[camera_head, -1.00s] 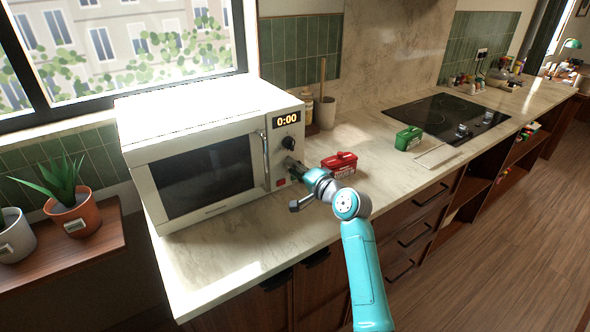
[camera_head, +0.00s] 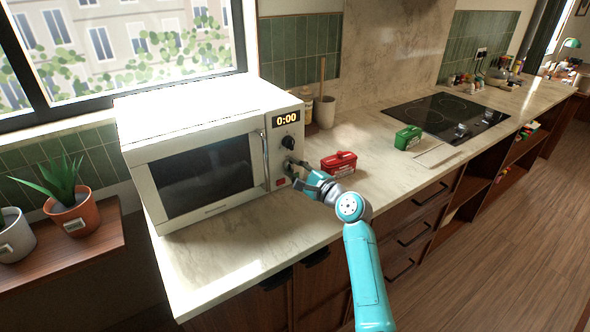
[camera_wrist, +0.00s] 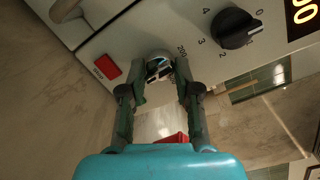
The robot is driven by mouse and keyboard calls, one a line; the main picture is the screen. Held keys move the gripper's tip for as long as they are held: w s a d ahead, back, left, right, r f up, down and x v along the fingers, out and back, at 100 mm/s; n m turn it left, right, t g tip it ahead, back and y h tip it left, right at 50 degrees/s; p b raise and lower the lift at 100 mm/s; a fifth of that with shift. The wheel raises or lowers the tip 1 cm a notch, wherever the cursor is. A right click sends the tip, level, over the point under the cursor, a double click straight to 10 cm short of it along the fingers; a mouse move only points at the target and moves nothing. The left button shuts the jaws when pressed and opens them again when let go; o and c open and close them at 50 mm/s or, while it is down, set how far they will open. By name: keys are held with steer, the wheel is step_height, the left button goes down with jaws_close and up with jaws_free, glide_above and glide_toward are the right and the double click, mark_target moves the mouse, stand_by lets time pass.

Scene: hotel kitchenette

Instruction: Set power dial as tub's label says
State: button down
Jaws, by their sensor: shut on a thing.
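The white microwave (camera_head: 205,150) stands on the counter, its display reading 0:00. Its lower, power dial (camera_wrist: 158,66) has "200" printed beside it; its pointer is hidden by the fingers. My gripper (camera_head: 290,167) is at this dial, and in the wrist view its fingers (camera_wrist: 158,80) are shut on it. The upper black dial (camera_wrist: 235,28), with small numbers around it, is untouched; it also shows in the head view (camera_head: 288,142). A red tub (camera_head: 338,164) with a pale label and a green tub (camera_head: 408,138) stand to the right. Their label text is too small to read.
A red button (camera_wrist: 107,67) sits beside the power dial. The door handle (camera_head: 265,157) is left of the panel. A beige crock (camera_head: 326,112) stands behind, the black hob (camera_head: 445,118) farther right. The counter in front of the red tub is clear.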

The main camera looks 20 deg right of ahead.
steer(key=shift+m, duration=0.5)
steer(key=c, duration=0.8)
jaws_free()
steer(key=shift+c, duration=0.2)
steer(key=v, duration=1.2)
